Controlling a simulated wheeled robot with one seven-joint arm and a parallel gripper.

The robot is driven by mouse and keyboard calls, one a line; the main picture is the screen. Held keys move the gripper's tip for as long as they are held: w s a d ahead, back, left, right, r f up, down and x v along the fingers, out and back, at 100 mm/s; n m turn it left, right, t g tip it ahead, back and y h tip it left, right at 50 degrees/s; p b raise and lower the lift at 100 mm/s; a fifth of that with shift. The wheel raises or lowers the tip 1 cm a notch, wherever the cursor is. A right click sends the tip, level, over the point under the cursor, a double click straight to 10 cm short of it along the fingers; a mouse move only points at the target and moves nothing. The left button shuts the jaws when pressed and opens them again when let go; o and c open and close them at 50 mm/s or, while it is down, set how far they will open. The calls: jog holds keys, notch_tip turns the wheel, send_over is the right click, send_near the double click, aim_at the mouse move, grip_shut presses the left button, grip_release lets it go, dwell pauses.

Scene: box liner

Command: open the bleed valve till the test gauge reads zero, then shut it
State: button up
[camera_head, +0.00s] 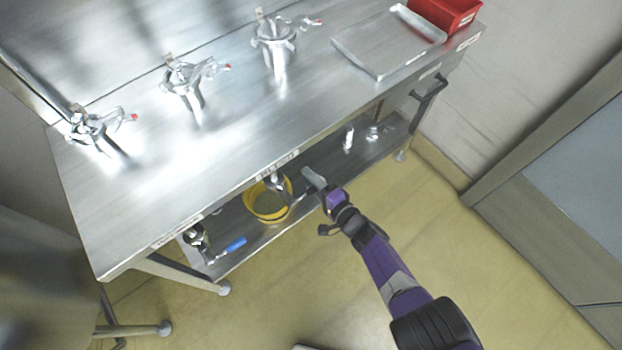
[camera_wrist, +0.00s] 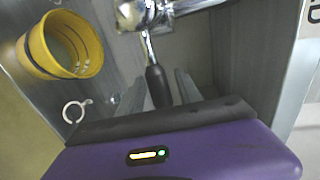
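In the wrist view, a chrome valve body (camera_wrist: 132,14) sits at the top, with a lever ending in a black handle (camera_wrist: 158,86) that points toward my gripper. My gripper (camera_wrist: 159,90) has its two grey fingers apart, one on each side of the black handle, with gaps showing; it is open. In the head view, my gripper (camera_head: 307,187) is under the table's front edge, right of the chrome valve (camera_head: 274,181) above a yellow bucket (camera_head: 268,215). The bucket also shows in the wrist view (camera_wrist: 38,50). I cannot make out a gauge dial or its reading.
The steel table (camera_head: 230,150) carries several chrome fittings, a metal tray (camera_head: 372,58) and a red bin (camera_head: 445,12). The lower shelf (camera_head: 330,160) holds a blue-handled tool (camera_head: 233,245) and small metal parts. A white ring (camera_wrist: 75,110) lies near the bucket. Floor at front right is clear.

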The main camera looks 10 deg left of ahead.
jog(key=p+v, duration=0.5)
jog(key=v, duration=0.2)
jog(key=shift+s+d, duration=0.2)
jog(key=shift+d, duration=0.15)
jog(key=shift+r, duration=0.1)
dwell(0.4)
